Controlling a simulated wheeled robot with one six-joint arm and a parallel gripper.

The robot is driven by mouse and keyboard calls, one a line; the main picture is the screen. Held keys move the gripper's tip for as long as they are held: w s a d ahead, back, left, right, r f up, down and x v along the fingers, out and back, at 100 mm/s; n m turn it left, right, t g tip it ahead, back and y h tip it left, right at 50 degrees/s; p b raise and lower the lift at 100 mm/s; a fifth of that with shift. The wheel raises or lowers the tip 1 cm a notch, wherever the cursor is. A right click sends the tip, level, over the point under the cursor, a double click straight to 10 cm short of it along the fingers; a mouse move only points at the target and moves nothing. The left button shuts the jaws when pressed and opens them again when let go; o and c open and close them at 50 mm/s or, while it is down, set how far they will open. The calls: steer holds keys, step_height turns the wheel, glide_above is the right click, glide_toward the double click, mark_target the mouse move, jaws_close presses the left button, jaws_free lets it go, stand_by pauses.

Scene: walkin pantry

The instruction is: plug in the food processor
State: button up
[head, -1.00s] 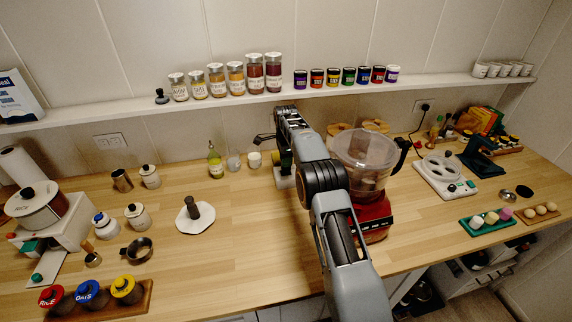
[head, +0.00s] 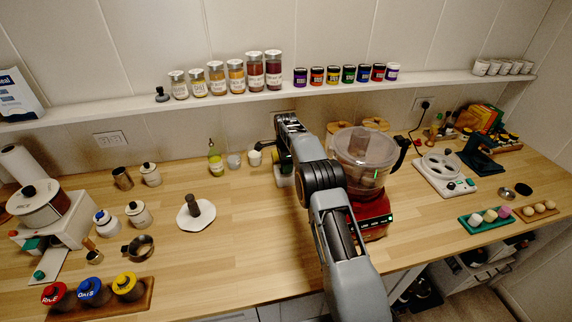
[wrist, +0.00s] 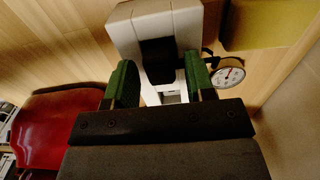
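The food processor has a red base (head: 374,216) and a clear bowl (head: 362,150); it stands on the counter right of my arm. Its red base (wrist: 48,130) also shows at the left of the wrist view. My gripper (wrist: 160,80) has its two green fingers apart. A black block (wrist: 158,58) shows between the fingers, in front of a white body (wrist: 158,18), with gaps beside it; I cannot tell for certain whether it is the plug. My arm hides the fingertips in the head view. The food processor's cord cannot be made out clearly.
A wall outlet plate (head: 110,139) is at the left; another outlet (head: 425,105) at the right has a black plug in it. A round dial (wrist: 229,74) is close right of my gripper. Small cups and an oil bottle (head: 215,158) stand left of my arm.

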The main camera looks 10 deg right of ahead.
steer(key=shift+o, duration=0.2)
steer(key=s+r+n+t+p, duration=0.1)
steer(key=s+r+n, duration=0.15)
steer(key=r, duration=0.85)
steer(key=s+r+n+p, duration=0.1)
steer(key=s+r+n, duration=0.15)
steer(key=r, duration=0.95)
steer(key=s+r+n+t, duration=0.3)
steer(key=s+n, duration=0.6)
steer(key=s, duration=1.4)
steer(key=s+f+n, duration=0.3)
steer(key=s+f, duration=0.3)
steer(key=s, duration=0.5)
steer(key=shift+f+n+t, duration=0.25)
steer(key=shift+n+t, duration=0.15)
